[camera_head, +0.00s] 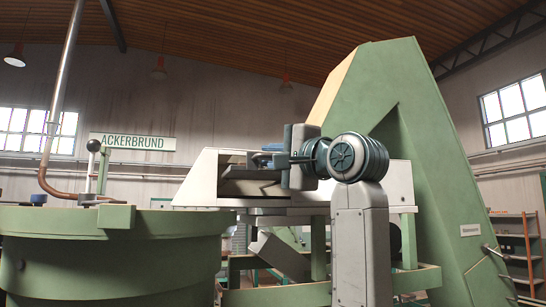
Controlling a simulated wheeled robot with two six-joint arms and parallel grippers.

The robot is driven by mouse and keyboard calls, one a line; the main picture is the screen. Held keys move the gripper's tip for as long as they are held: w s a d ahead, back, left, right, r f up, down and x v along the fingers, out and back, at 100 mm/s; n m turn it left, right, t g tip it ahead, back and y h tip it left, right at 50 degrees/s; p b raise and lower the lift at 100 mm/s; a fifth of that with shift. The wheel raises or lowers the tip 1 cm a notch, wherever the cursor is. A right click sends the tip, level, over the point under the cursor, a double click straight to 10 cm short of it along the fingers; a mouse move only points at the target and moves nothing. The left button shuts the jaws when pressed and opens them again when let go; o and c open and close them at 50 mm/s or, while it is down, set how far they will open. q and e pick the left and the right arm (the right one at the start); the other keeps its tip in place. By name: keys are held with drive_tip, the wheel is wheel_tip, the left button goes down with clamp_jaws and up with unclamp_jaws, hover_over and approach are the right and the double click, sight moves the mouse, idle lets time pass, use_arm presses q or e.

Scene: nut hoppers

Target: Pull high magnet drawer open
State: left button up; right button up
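The gripper body and wrist hide part of the housing. No drawer or handle can be clearly made out; one may be in or behind the recess.
A large round green vessel (110,260) fills the lower left. A tall green sloping hopper (440,190) stands on the right, behind my arm. Green frame bars (275,297) run below the housing. An orange shelf rack (520,250) stands at the far right.

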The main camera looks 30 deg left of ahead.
use_arm(q)
drive_tip(key=shift+d, duration=0.1)
drive_tip(key=b+v, duration=0.8)
drive_tip(key=v, duration=0.2)
drive_tip(key=shift+d+b, duration=0.35)
drive_tip(key=shift+a+f, duration=0.15)
